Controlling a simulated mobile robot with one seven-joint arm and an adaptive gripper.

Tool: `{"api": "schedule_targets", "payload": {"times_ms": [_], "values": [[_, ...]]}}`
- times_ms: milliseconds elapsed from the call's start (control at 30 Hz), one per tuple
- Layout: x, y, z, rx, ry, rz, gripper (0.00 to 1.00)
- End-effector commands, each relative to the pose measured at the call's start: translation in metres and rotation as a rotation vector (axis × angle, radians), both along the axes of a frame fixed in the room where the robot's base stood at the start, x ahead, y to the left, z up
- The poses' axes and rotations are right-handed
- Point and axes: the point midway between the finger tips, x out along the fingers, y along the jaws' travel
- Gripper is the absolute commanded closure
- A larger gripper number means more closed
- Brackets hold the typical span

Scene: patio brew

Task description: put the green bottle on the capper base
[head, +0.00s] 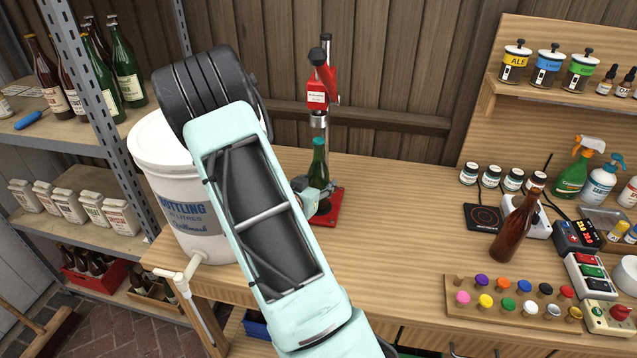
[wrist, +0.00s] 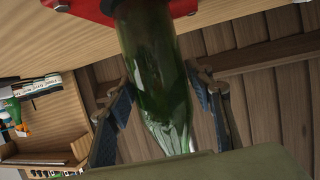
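The green bottle (head: 319,168) stands upright at the red capper base (head: 331,208), below the capper's head, in the head view. In the wrist view the bottle (wrist: 155,75) runs between my two fingers, its bottom end against the red base (wrist: 182,6). I cannot tell from these views whether it rests fully on the base. My gripper (head: 310,199) is at the bottle's side, low down. My arm hides part of the bench.
The red capper (head: 317,92) rises over the bottle. A white bottling bucket (head: 165,165) stands to the left. A brown bottle (head: 513,232) and a rack of coloured caps (head: 510,303) are to the right. The bench between capper and brown bottle is clear.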

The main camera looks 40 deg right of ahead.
Motion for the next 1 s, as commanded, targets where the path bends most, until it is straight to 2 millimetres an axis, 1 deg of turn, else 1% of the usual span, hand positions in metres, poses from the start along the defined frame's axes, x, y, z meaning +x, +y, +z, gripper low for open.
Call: {"api": "schedule_targets", "payload": {"times_ms": [33, 67, 333, 467, 567, 800, 1000], "values": [[0.000, 0.000, 0.000, 0.000, 0.000, 0.000, 0.44], [0.000, 0.000, 0.000, 0.000, 0.000, 0.000, 0.41], [0.000, 0.000, 0.001, 0.000, 0.000, 0.000, 0.41], [0.000, 0.001, 0.006, 0.000, 0.000, 0.000, 0.41], [-0.007, 0.016, 0.009, 0.001, -0.001, 0.003, 0.41], [-0.032, 0.060, 0.028, 0.002, -0.001, 0.005, 0.41], [-0.049, 0.087, 0.039, 0.002, -0.001, 0.004, 0.41]]}}
